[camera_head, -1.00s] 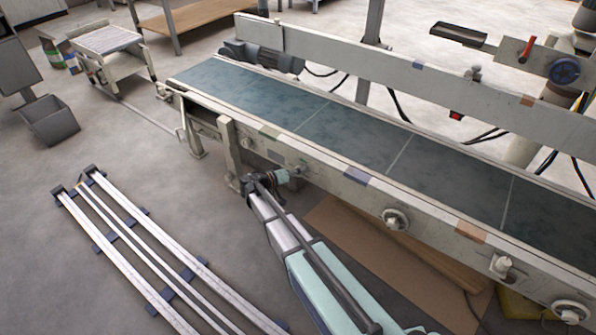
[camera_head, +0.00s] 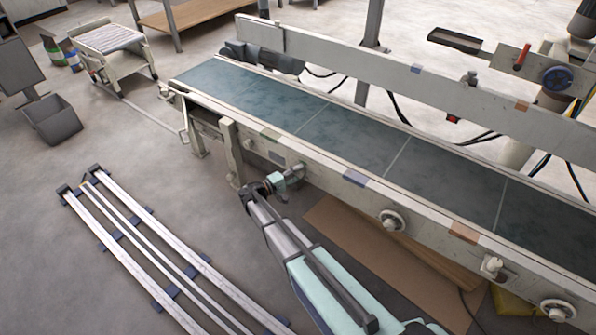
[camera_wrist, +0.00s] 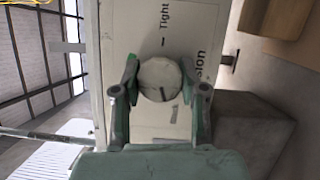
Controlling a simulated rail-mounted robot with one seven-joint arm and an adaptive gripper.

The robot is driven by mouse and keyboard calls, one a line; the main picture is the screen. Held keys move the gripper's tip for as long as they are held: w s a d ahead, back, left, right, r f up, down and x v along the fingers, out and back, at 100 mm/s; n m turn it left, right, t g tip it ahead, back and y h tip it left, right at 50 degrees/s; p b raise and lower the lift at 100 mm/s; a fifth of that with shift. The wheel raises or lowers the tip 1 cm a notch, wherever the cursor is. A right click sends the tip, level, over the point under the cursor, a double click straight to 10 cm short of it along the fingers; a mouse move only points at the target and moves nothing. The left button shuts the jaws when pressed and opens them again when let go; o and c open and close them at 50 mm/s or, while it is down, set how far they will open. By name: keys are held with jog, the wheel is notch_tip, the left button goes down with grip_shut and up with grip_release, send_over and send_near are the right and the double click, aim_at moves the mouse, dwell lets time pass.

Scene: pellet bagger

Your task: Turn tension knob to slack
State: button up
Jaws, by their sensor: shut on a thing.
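The tension knob (camera_wrist: 159,79) is a pale round disc on a light panel in the wrist view. The panel (camera_wrist: 150,20) carries the printed word "Tight" above the knob and a partly hidden word ending in "sion". My gripper (camera_wrist: 160,84) has one finger on each side of the knob and is shut on it. In the head view my gripper (camera_head: 291,176) meets the near side of the conveyor frame (camera_head: 325,178), left of centre. The knob itself is hidden there. I cannot read the knob's setting.
The conveyor belt (camera_head: 355,140) runs above the panel. Other round fittings (camera_head: 391,220) stick out of the frame to the right. Long pale rails (camera_head: 150,250) lie on the floor at left. A brown sheet (camera_head: 345,235) lies under the conveyor.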

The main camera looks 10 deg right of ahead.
jog(key=shift+n+h+p, duration=0.3)
jog(key=shift+n+p, duration=0.1)
jog(key=shift+n, duration=0.5)
jog(key=shift+t, duration=0.3)
jog(key=o, duration=1.2)
jog(key=shift+d, duration=0.15)
jog(key=shift+c, duration=0.2)
jog(key=shift+a, duration=0.2)
jog(key=v, duration=1.1)
jog(key=shift+a, duration=0.35)
jog(key=shift+s, duration=0.15)
